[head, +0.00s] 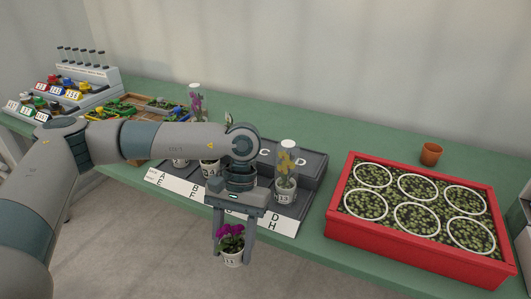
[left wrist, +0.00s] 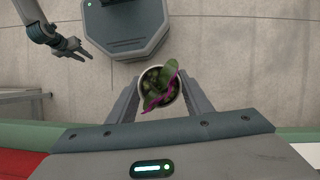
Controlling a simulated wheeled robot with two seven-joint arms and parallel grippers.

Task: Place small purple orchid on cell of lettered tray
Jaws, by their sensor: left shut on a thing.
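The small purple orchid (head: 231,243) is in a white pot with a number label. My left gripper (head: 233,247) is shut on the pot and holds it upright in front of the table's front edge, over the floor. In the left wrist view the orchid's pot (left wrist: 159,89) sits between the two fingers, with green leaves and purple petals. The lettered tray (head: 305,200) is dark and stepped, with a white letter strip along its front. My left arm hides part of it. My right gripper (left wrist: 76,47) shows in the left wrist view, apart from the orchid, with its fingers spread and empty.
A yellow orchid (head: 286,170) under a clear sleeve stands on the tray, and other potted plants stand at its left. A red planter (head: 418,268) with several white rings lies to the right. A terracotta pot (head: 431,153) stands behind it. Racks (head: 75,88) stand far left.

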